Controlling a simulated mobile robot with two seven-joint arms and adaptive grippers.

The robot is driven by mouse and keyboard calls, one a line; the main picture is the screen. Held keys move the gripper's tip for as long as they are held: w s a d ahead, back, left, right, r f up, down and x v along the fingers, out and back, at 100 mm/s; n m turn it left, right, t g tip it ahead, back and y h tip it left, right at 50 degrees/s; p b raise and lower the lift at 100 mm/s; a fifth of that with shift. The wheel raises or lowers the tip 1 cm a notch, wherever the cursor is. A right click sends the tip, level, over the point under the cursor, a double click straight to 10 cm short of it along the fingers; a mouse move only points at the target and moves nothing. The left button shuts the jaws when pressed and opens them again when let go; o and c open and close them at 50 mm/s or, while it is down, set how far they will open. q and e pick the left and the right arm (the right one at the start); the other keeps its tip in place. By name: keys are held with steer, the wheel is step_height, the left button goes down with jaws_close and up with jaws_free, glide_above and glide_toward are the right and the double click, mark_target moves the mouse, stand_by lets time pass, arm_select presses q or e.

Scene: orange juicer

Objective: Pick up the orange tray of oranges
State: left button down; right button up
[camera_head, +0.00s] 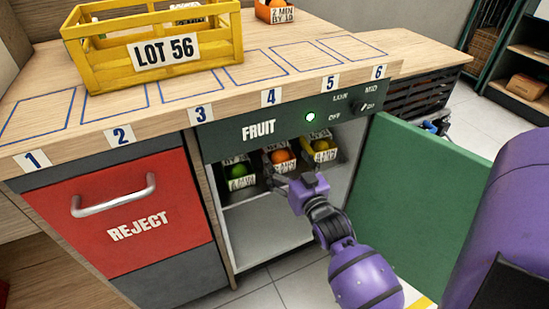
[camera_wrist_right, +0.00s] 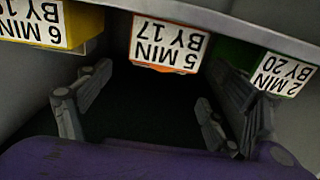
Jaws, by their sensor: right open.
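The orange tray (camera_head: 281,166) holds an orange and stands in the middle of the shelf in the open FRUIT cabinet. Its label reads "5 MIN BY 17" in the right wrist view (camera_wrist_right: 166,46), where the picture is upside down. My right gripper (camera_head: 296,178) is in the cabinet opening, just in front of the orange tray. In the right wrist view its fingers (camera_wrist_right: 158,80) are spread and empty, with the tray's label beyond them, roughly between them. I cannot tell whether they touch it. My left gripper is not in view.
A green tray (camera_head: 241,183) stands left of the orange tray and a yellow tray (camera_head: 322,156) right, both close. The green door (camera_head: 412,195) stands open at right.

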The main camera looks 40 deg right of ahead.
mark_target(276, 151)
step_height(276, 151, down, 2)
steer(key=shift+f, duration=0.15)
steer(key=shift+w+b, duration=0.25)
steer(key=shift+b, duration=0.1)
steer(key=shift+w+d, duration=0.1)
steer(key=shift+w, duration=0.2)
steer(key=b+x, duration=0.2)
steer(key=x, duration=0.3)
steer(key=shift+w+d, duration=0.1)
steer(key=shift+w, duration=0.15)
steer(key=shift+w+d, duration=0.15)
steer(key=shift+w, duration=0.25)
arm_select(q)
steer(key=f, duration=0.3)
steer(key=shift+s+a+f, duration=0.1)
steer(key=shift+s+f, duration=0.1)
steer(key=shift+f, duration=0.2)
arm_select(e)
steer(key=c, duration=1.4)
